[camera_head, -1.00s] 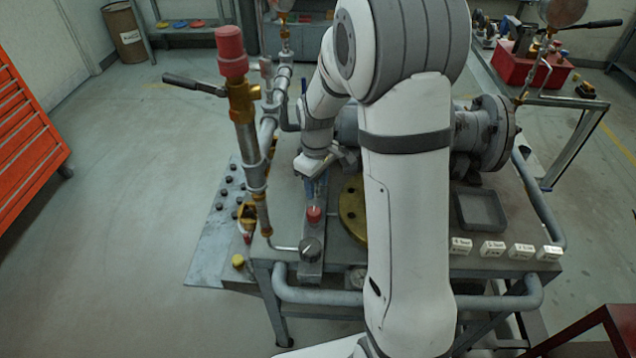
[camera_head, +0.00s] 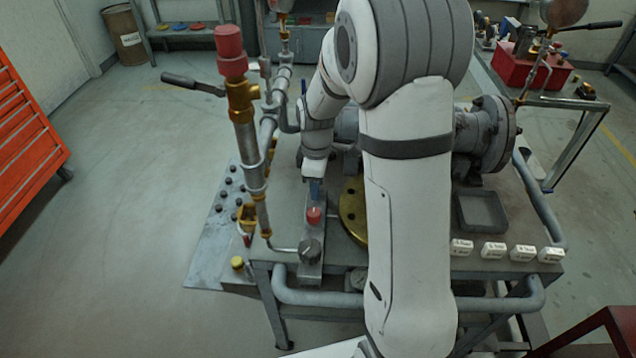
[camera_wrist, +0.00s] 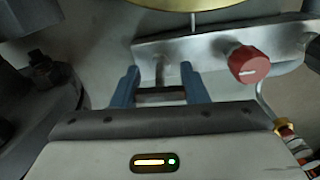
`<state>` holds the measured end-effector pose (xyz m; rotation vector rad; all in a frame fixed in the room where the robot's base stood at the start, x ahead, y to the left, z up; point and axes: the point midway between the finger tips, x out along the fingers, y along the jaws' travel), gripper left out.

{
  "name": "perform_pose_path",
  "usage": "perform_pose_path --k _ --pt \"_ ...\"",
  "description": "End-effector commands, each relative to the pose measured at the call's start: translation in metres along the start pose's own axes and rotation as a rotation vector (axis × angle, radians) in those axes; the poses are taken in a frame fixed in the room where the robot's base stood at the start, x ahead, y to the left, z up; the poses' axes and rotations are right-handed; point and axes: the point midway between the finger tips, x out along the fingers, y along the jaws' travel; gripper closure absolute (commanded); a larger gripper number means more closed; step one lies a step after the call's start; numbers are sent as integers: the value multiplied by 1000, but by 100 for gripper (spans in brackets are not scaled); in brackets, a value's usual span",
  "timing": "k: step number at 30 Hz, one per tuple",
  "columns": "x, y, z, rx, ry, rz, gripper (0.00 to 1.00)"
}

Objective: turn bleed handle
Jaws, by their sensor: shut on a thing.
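My gripper (camera_wrist: 160,72) has two blue fingers, seen in the wrist view on both sides of a short grey metal handle (camera_wrist: 161,70). This looks like the bleed handle, standing out from a pale metal bar (camera_wrist: 205,48). The jaws are shut on it, though the exact contact is hard to make out. A red knob (camera_wrist: 249,65) with a white mark sits on the same bar, to the right of the fingers. In the head view, my gripper (camera_head: 315,187) points down just behind the red knob (camera_head: 314,215); the handle itself is hidden there.
A black knob (camera_head: 309,250) is on the bar's near end. A brass flange (camera_head: 352,215) lies close right. A vertical pipe with a red cap (camera_head: 230,52) and a dark lever (camera_head: 192,84) rises to the left. A grey tray (camera_head: 482,211) sits at right.

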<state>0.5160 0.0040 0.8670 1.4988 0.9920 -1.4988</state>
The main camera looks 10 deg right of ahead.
Motion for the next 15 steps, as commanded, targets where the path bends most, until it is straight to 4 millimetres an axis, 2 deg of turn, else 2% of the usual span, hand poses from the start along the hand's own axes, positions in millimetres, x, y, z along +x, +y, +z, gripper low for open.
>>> perform_pose_path --k 8,9,15 --pt "0 0 -1 0 1 0 83" --pt "0 0 -1 0 1 0 58" --pt "0 0 -1 0 1 0 42"
